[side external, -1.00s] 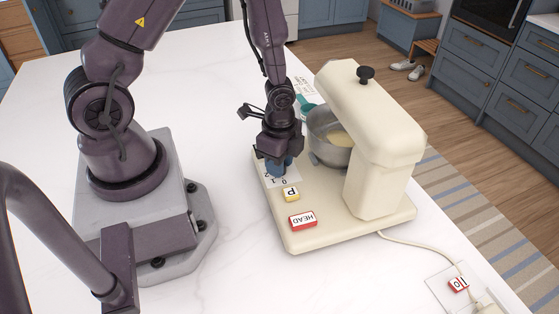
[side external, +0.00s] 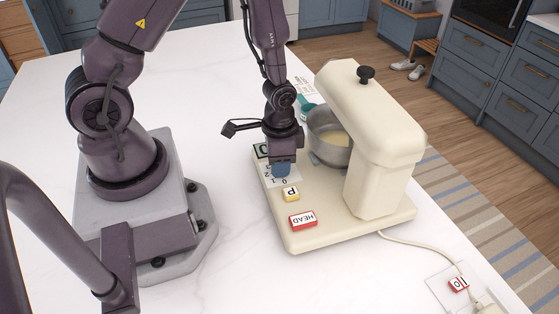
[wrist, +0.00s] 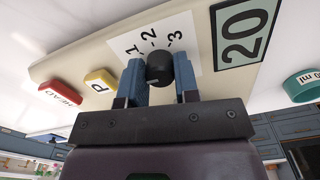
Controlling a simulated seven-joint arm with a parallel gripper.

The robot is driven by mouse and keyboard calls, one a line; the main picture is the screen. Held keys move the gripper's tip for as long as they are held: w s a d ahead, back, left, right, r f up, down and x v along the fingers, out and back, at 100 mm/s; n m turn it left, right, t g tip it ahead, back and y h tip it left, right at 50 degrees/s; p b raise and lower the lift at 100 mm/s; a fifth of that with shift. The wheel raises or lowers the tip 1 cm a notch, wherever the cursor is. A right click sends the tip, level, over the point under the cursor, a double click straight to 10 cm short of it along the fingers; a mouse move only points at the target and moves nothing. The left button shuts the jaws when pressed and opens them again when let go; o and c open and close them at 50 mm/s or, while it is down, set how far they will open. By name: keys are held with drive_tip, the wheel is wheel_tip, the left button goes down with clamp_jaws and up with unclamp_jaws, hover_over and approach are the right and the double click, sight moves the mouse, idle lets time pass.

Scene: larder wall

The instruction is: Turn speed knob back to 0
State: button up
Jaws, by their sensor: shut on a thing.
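The cream stand mixer (side external: 385,160) stands on the white counter with its head down over a metal bowl (side external: 330,135). The dark round speed knob (wrist: 159,68) is on its base, in front of a white dial plate (side external: 288,182). In the wrist view the plate's 1, 2 and 3 show beyond the knob; a 0 is readable in the side view. My gripper (wrist: 160,82) has its two blue fingers on either side of the knob, shut on it. In the side view my gripper (side external: 281,170) hides the knob. I cannot tell the knob's exact setting.
A yellow P button (side external: 291,194) and a red HEAD button (side external: 302,221) sit on the base near the knob. A green 20 display (side external: 262,150) is on the dial's other side. A red-and-white switch (side external: 458,284) lies by the cord.

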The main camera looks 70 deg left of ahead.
idle(0.3)
drive_tip(key=o, duration=0.9)
drive_tip(key=shift+r, duration=0.1)
wheel_tip(320, 180, up, 13)
drive_tip(key=shift+f, duration=0.1)
drive_tip(key=shift+n, duration=0.3)
